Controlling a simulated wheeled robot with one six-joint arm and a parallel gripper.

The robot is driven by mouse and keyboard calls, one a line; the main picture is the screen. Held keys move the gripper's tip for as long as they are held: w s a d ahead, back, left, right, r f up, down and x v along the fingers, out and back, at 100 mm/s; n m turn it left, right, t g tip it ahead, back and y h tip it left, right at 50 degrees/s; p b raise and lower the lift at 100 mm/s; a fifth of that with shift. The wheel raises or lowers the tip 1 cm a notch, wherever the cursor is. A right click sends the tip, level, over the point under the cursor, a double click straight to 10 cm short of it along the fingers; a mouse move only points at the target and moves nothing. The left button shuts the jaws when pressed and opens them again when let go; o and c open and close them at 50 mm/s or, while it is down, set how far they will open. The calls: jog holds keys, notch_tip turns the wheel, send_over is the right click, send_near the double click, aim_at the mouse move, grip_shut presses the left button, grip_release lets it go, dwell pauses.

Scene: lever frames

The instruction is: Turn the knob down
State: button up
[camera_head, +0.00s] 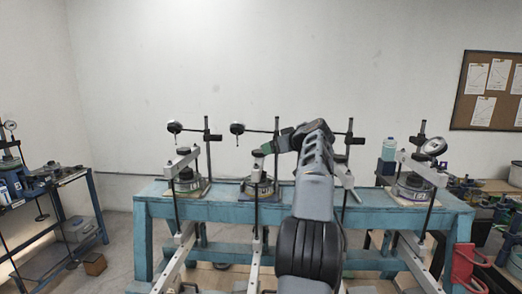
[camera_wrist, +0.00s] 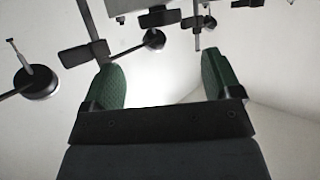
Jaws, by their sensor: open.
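Several lever frames stand along a blue workbench (camera_head: 225,208), each with a round cell and a long metal beam. My gripper (camera_head: 268,148) is in front of the wall, just above the second frame from the left (camera_head: 258,185), by its upright post. In the wrist view its two green fingers (camera_wrist: 162,75) are spread apart with nothing between them. A dial gauge (camera_head: 237,128) is on a side arm left of that post. Which part is the knob, I cannot tell; none shows clearly. My arm hides most of the third frame.
The leftmost frame (camera_head: 187,180) and rightmost frame (camera_head: 412,185) stand clear of my arm. Posts and dial gauges rise close around my gripper; the wrist view shows a black gauge (camera_wrist: 36,81) at left. A blue bottle (camera_head: 389,149) stands at the back right.

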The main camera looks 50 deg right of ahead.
aim_at(260, 151)
jog(key=p+x, duration=0.3)
jog(key=x, duration=0.6)
jog(key=shift+w+f, duration=0.15)
